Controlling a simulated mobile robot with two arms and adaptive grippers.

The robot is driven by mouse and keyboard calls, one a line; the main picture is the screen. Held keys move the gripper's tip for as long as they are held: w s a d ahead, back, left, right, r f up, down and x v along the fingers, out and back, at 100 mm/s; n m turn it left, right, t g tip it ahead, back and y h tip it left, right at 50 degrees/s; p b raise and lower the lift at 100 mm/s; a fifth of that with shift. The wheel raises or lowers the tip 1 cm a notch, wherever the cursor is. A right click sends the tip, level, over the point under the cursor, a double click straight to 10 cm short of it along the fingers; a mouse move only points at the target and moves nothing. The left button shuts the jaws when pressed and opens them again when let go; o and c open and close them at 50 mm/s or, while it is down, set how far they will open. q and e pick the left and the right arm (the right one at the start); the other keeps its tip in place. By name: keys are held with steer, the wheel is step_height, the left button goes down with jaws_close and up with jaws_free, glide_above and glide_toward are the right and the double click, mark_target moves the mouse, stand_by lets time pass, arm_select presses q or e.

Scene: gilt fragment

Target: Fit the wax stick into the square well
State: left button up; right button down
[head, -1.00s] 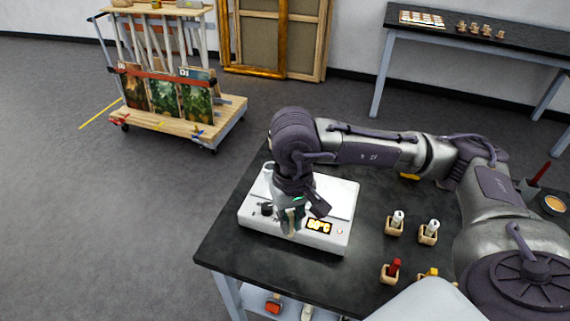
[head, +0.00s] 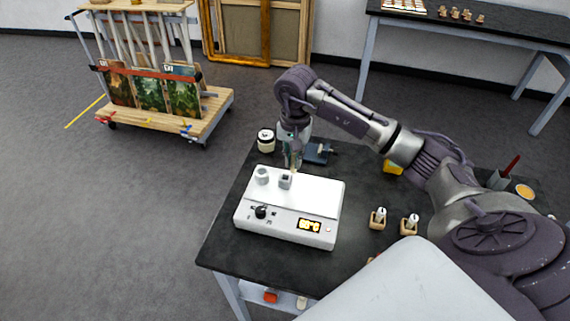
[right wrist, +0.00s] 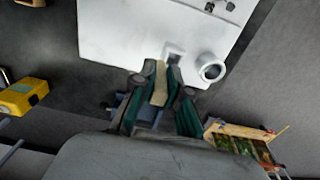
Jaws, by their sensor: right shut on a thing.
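A white heating unit (head: 300,205) with a lit display stands on the dark table. On its top rear left are a round well (head: 262,174) and a square well (head: 285,181); the right wrist view also shows the square well (right wrist: 174,54) and round well (right wrist: 212,71). My right gripper (head: 294,166) points down by the unit's back edge, just behind the square well. It is shut on a tan wax stick (right wrist: 160,84). The stick's tip is close to the square well and appears outside it; its exact height is unclear. My left gripper is not in view.
Behind the unit are a white jar with a dark lid (head: 265,141) and a blue item (head: 318,154). A yellow object (head: 393,167) lies to the right. Small wooden holders (head: 379,219) with white pieces stand right of the unit. A cart (head: 170,125) stands far left.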

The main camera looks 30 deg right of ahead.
steer(key=shift+w+a+f+p, duration=0.35)
steer(key=shift+w+a+f, duration=0.35)
steer(key=shift+w+f, duration=0.2)
steer(key=f+p, duration=0.1)
steer(key=f, duration=0.2)
steer(key=shift+s+p, duration=0.2)
steer(key=shift+p, duration=0.15)
steer(key=shift+f, duration=0.35)
steer(key=c, duration=1.2)
jaws_free()
steer(key=shift+f, duration=0.1)
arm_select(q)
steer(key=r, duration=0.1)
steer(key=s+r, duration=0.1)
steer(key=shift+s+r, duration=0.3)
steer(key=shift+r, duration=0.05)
arm_select(e)
steer(key=shift+w, duration=0.1)
